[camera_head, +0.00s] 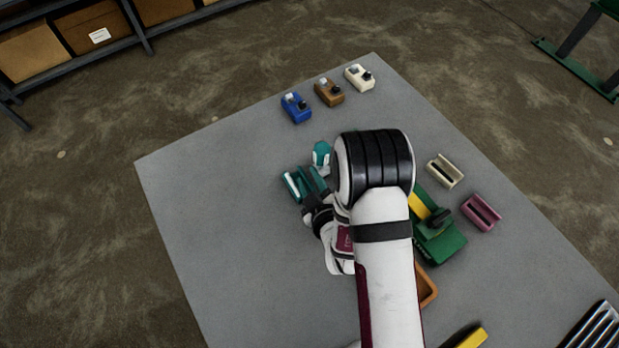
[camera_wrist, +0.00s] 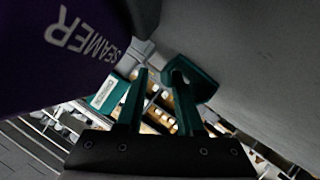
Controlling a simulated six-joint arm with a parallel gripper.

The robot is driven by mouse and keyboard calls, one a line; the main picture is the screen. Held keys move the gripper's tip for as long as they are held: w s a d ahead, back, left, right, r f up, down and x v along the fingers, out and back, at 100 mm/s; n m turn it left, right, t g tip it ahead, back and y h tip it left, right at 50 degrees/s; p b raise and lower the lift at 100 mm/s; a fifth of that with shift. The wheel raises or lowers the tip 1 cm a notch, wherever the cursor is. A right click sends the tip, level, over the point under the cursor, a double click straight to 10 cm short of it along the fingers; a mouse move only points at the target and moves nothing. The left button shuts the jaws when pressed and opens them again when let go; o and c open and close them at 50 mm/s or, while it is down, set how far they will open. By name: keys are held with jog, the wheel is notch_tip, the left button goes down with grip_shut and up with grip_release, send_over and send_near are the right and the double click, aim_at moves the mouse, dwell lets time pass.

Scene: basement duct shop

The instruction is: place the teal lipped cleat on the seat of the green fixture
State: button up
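In the head view, a teal slotted piece (camera_head: 294,186), which looks like the teal cleat, lies right at my gripper (camera_head: 312,188) on the grey mat. In the wrist view, my two dark teal fingers (camera_wrist: 158,80) stand apart, with background showing through the gap. A teal block (camera_wrist: 203,86) sits against or just behind the right fingertip; I cannot tell if they touch. The green fixture (camera_head: 445,245), with a yellow bar and a dark knob, stands right of my arm. My arm hides its left side, and its seat is not clear.
Blue (camera_head: 295,108), brown (camera_head: 328,92) and white (camera_head: 360,77) blocks line the mat's (camera_head: 190,200) far edge. Another teal piece (camera_head: 321,154) sits just beyond my gripper. An orange tray (camera_head: 428,288) is partly hidden. The mat's left is clear.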

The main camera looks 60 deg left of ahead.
jog(key=v, duration=0.7)
jog(key=shift+d+r, duration=0.15)
jog(key=shift+c, duration=1.1)
jog(key=shift+s+d+r, duration=0.1)
jog(key=shift+d, duration=0.05)
jog(key=shift+c, duration=0.9)
